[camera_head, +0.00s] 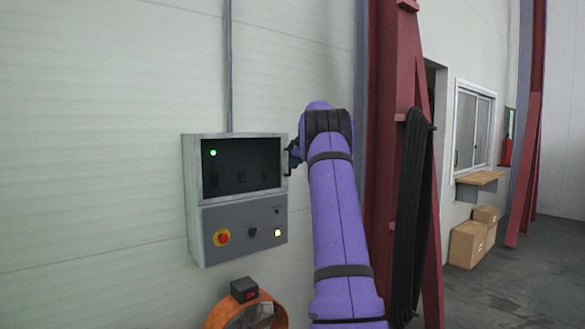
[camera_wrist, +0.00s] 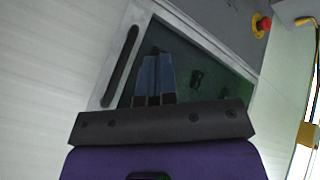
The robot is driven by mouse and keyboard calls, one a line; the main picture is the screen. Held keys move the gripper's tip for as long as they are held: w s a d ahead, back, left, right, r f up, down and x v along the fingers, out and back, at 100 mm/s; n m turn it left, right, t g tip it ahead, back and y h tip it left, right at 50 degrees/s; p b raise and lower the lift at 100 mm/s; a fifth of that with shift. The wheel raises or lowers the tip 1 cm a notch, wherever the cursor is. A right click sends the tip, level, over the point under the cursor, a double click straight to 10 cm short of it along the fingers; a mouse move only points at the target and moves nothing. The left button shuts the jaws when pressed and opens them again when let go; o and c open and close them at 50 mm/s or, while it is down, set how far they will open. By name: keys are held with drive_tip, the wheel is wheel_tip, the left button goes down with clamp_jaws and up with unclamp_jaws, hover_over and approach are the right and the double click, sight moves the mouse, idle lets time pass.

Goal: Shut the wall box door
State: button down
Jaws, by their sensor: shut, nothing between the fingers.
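The wall box (camera_head: 194,200) is a grey cabinet on the pale wall, left of my arm in the head view. Its door (camera_head: 240,137) has a grey frame around a dark see-through pane, with a green light and switches behind it. The door looks flush with the box or nearly so; I cannot tell whether a small gap remains. In the wrist view the door frame (camera_wrist: 107,92) carries a long black handle (camera_wrist: 121,66). My gripper (camera_wrist: 156,60) is shut and empty, its blue fingers in front of the pane, right of the handle. Contact is unclear.
The lower panel has a red emergency button (camera_head: 222,237) and a lit white button (camera_head: 277,232). An orange round object (camera_head: 225,312) with a dark box (camera_head: 244,289) is below. A red steel column (camera_head: 385,120) and black hanging bundle (camera_head: 408,215) stand right of my arm.

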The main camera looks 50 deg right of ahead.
drive_tip(key=d+v, duration=0.1)
drive_tip(key=v, duration=0.7)
drive_tip(key=shift+s+a, duration=0.25)
drive_tip(key=shift+s, duration=0.05)
drive_tip(key=shift+r, duration=0.15)
